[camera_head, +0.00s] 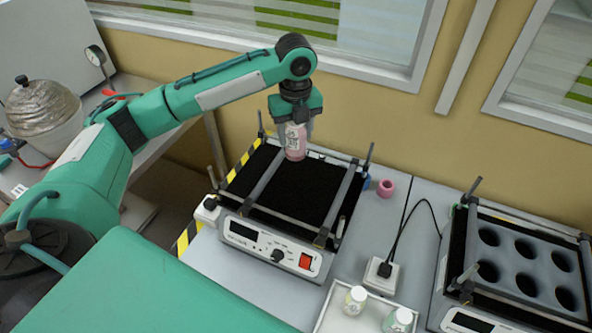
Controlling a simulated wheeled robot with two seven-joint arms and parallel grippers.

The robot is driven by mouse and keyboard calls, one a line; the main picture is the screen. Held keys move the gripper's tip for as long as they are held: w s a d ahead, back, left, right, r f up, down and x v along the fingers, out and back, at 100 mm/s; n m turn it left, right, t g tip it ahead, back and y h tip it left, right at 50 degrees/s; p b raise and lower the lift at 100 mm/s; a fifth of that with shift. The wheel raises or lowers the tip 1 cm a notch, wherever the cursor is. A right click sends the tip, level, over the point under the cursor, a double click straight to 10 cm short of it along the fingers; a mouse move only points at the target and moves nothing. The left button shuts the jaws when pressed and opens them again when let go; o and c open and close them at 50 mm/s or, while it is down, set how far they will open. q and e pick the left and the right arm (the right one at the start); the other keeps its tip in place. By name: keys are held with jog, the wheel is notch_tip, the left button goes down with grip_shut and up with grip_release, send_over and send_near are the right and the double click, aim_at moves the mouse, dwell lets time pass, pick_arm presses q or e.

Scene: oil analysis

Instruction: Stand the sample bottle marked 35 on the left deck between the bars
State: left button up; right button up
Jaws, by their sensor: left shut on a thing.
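My left gripper (297,121) is shut on a bottle with pink contents and a white label (296,143). The bottle is upright at the back of the left deck (300,195), a black mat on a shaker with a control panel. The number on its label is too small to read. I cannot tell whether its base touches the deck. Two grey bars (342,203) run front to back across the deck, and the bottle is between them, near the back end of the left bar (265,172). My right gripper is not in view.
A white tray (327,318) with two capped bottles (356,299) stands at the front. A pink ring-like object (386,187) sits right of the shaker. A second shaker with a holed rack (508,236) is at the right. Upright posts edge the deck.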

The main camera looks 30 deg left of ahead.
pick_arm(q)
notch_tip(320, 180, down, 14)
jog(key=shift+p, duration=1.2)
jog(key=o, duration=1.1)
jog(key=shift+f, duration=0.1)
jog(key=shift+r, duration=0.5)
notch_tip(320, 180, up, 11)
jog(key=b, duration=0.3)
jog(key=shift+r, duration=0.1)
jog(key=shift+r, duration=0.15)
